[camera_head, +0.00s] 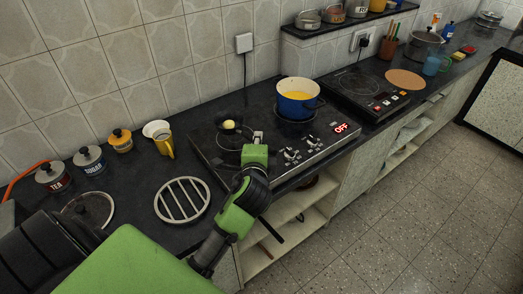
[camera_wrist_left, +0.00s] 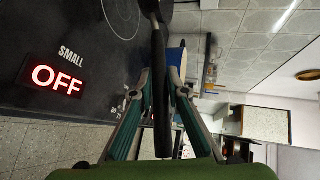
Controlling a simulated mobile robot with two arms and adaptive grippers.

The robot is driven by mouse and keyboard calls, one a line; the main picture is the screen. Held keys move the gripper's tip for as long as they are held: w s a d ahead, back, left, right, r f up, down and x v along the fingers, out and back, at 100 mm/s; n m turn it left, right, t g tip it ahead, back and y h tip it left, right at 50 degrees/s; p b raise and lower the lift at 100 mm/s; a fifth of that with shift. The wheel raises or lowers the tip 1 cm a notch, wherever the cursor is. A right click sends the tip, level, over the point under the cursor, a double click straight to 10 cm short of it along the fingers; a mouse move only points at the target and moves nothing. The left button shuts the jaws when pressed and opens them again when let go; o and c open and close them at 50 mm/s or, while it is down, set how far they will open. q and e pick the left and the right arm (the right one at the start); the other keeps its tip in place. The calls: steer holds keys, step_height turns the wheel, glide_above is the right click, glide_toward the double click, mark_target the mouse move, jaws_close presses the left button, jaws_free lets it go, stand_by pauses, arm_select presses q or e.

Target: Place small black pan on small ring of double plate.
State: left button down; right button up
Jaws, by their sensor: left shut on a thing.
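The small black pan (camera_head: 240,131) is over the left part of the double plate (camera_head: 205,140), with a small pale yellow lump (camera_head: 229,124) in it. I cannot tell whether the pan touches the plate. My left gripper (camera_head: 256,141) is shut on the pan's handle at the plate's front side. In the left wrist view the dark handle (camera_wrist_left: 162,115) runs between the two fingers (camera_wrist_left: 159,84). The plate's red OFF display (camera_wrist_left: 56,80) with the word SMALL shows there, beside thin ring lines (camera_wrist_left: 121,12). My right gripper is not in view.
A blue pot (camera_head: 298,105) with yellow content stands on the plate's right part. A second cooker (camera_head: 355,84) is farther right.

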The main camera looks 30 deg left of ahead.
arm_select(q)
steer(key=w+f, duration=0.2)
steer(key=shift+w+a+f, duration=0.1)
steer(key=shift+w+f, duration=0.1)
steer(key=shift+f, duration=1.8)
steer(key=c, duration=2)
jaws_free()
steer(key=shift+f, duration=0.1)
